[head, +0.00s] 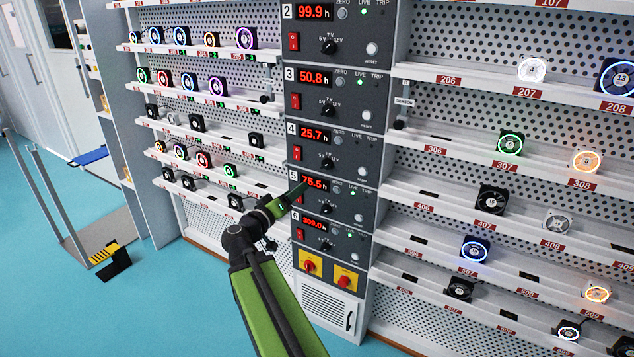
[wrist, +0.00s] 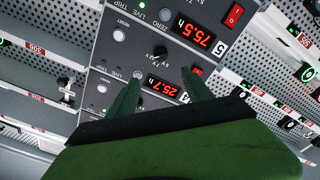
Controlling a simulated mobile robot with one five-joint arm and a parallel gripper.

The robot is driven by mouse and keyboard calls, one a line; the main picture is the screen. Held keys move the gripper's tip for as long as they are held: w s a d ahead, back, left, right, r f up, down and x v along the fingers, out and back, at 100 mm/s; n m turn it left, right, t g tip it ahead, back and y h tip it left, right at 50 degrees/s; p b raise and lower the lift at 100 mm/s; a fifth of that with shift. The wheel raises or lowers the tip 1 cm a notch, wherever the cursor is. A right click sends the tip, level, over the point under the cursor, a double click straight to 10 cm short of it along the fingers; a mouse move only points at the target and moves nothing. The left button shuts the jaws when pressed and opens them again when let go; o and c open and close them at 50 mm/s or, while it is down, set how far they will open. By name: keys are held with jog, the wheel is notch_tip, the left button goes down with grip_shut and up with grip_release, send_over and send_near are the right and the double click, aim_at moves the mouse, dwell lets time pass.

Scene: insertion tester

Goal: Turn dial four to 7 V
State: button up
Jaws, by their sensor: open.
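Dial four (head: 327,161) is a small black knob on the grey panel marked 4, below its red 25.7 h display (head: 313,133). Its pointer setting is too small to read. My gripper (head: 300,187) is in front of panel 5, lower left of dial four, and covers part of panel 5's left side. The wrist view shows the panels upside down. There my open, empty green fingers (wrist: 162,90) are on either side of panel 4's display (wrist: 160,87), apart from each other. Dial four is mostly hidden low between them.
Dial five (head: 326,208) and its 75.5 h display (head: 314,183) are just below panel 4. Dial three (head: 328,109) is above. Red rocker switches sit left of the dials. Shelves of small fans (head: 491,199) flank the panels.

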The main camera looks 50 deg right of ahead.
aim_at(325, 167)
jog(key=x, duration=1.7)
jog(key=shift+w+d, duration=0.1)
jog(key=shift+d, duration=0.05)
